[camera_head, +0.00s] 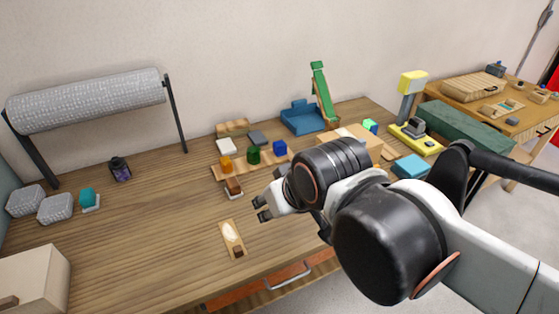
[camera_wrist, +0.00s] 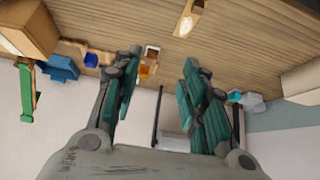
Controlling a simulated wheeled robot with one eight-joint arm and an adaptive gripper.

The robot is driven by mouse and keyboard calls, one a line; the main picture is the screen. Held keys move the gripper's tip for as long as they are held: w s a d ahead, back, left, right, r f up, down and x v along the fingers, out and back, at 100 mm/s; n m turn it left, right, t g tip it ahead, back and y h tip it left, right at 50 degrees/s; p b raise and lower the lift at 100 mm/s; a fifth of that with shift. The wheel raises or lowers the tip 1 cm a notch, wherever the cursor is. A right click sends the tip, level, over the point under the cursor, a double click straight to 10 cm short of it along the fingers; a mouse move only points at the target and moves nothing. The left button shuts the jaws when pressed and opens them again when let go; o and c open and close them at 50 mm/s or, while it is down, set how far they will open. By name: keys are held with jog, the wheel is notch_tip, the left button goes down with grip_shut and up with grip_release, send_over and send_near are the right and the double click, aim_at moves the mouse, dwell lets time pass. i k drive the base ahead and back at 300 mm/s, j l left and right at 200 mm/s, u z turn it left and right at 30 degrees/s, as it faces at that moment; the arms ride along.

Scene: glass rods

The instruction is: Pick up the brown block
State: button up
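A brown block (camera_head: 234,185) sits on a small white pad in front of the wooden board with colored blocks; it also shows in the wrist view (camera_wrist: 152,51), between my fingers but beyond them. A second, smaller brown block (camera_head: 239,251) lies at the near end of a narrow wooden plank (camera_head: 225,226); it shows at the top edge of the wrist view (camera_wrist: 198,4). My gripper (camera_head: 261,208) is to the right of the first block and above the table, apart from both. Its fingers (camera_wrist: 160,62) are spread with nothing between them.
The board holds orange (camera_head: 226,165), green (camera_head: 253,155) and blue (camera_head: 280,148) blocks behind the brown one. A blue tray (camera_head: 303,119) with a green ramp stands at the back. A purple-black jar (camera_head: 120,169) stands left. The table's left middle is clear.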

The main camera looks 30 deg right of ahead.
aim_at(233, 189)
jog(key=i+u, duration=0.25)
jog(key=u, duration=0.2)
jog(key=i+u, duration=0.25)
jog(key=u, duration=0.35)
jog(key=l+z, duration=0.1)
jog(key=i, duration=0.05)
